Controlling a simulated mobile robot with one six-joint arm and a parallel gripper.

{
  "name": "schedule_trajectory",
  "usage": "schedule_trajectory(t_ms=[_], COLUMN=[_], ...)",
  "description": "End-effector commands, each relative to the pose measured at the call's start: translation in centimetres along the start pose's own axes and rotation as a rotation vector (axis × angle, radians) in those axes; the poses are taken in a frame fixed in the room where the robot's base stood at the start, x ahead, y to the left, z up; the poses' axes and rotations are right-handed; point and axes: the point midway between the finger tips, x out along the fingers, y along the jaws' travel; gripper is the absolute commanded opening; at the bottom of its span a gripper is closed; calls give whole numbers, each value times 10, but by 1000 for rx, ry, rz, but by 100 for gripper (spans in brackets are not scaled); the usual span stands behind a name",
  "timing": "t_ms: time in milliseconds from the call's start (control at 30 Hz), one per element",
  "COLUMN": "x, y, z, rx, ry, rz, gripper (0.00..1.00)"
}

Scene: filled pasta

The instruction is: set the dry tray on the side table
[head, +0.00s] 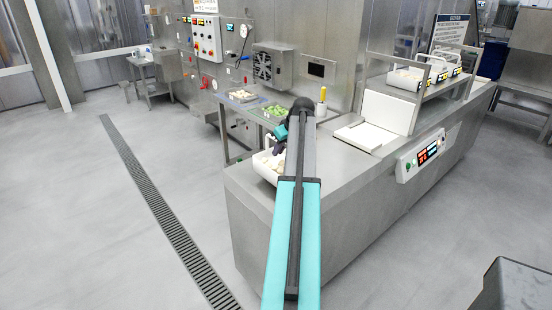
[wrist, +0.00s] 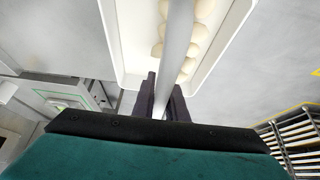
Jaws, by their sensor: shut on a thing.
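A white tray (head: 264,176) with pale filled pasta pieces is at the left end of the steel counter, partly hidden behind my arm. In the wrist view the tray (wrist: 128,68) fills the top middle, with a pale bar-like handle (wrist: 178,45) running over the pasta. My gripper (wrist: 161,103) is shut on this handle; in the head view my gripper (head: 281,138) is over the tray. I cannot tell whether the tray rests on the counter or hangs just above it. A small steel table (head: 150,88) with a few items stands at the far left.
A steel stand with a tray of green pasta (head: 267,113) and another tray (head: 242,96) is behind the counter's left end, by the machine wall. A white board (head: 386,112) and a shelf of trays are farther right on the counter (head: 345,170). Floor to the left is clear.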

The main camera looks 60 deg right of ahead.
Motion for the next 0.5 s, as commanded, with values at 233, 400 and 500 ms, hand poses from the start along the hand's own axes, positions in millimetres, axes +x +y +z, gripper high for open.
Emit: schedule_trajectory(t_ms=[233, 400, 500], x=[2, 17, 26], y=[-14, -13, -12], z=[-4, 5, 10], rx=[0, 1, 1], ry=[1, -1, 0], rz=[-1, -1, 0], gripper=[0, 0, 0])
